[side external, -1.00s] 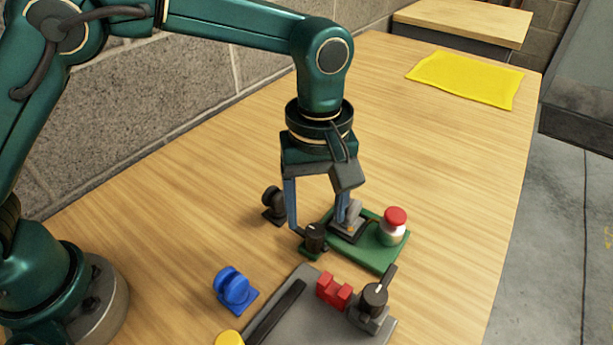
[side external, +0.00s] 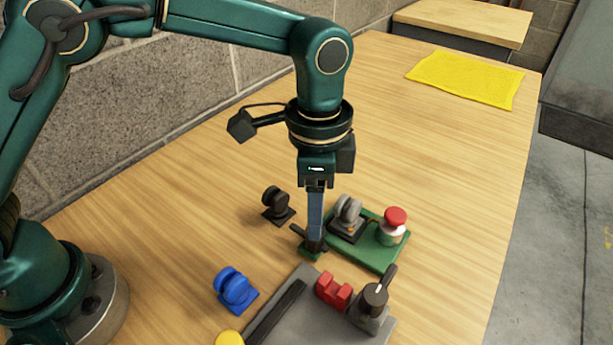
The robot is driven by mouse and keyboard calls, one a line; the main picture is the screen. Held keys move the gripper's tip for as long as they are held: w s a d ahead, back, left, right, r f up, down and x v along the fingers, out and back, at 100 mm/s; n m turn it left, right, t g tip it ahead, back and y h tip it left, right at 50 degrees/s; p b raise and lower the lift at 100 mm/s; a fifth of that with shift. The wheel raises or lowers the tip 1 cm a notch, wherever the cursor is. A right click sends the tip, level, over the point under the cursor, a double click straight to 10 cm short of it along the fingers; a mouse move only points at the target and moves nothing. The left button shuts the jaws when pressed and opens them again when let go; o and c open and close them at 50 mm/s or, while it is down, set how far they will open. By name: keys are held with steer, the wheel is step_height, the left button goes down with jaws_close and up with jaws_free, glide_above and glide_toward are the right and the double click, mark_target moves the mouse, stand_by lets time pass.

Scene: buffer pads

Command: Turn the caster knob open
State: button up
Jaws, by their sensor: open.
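A small black knob (side external: 298,231) sits on a green base (side external: 309,254) beside the larger green board. My gripper (side external: 315,240) points straight down over this knob and is open. Seen edge-on, one finger hides the other and most of the knob. I cannot tell whether the fingers touch it. A grey caster (side external: 348,213) stands on a dark pad on the green board (side external: 381,259), just right of the fingers.
A red button (side external: 395,217) stands on the green board. A black caster (side external: 275,203) and a blue caster (side external: 233,287) stand to the left. A red block (side external: 333,290) is on the grey plate (side external: 290,325). A yellow cloth (side external: 466,79) lies far back; the table between is clear.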

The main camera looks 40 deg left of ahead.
steer(key=shift+m, duration=0.9)
steer(key=shift+f, duration=2.6)
jaws_close()
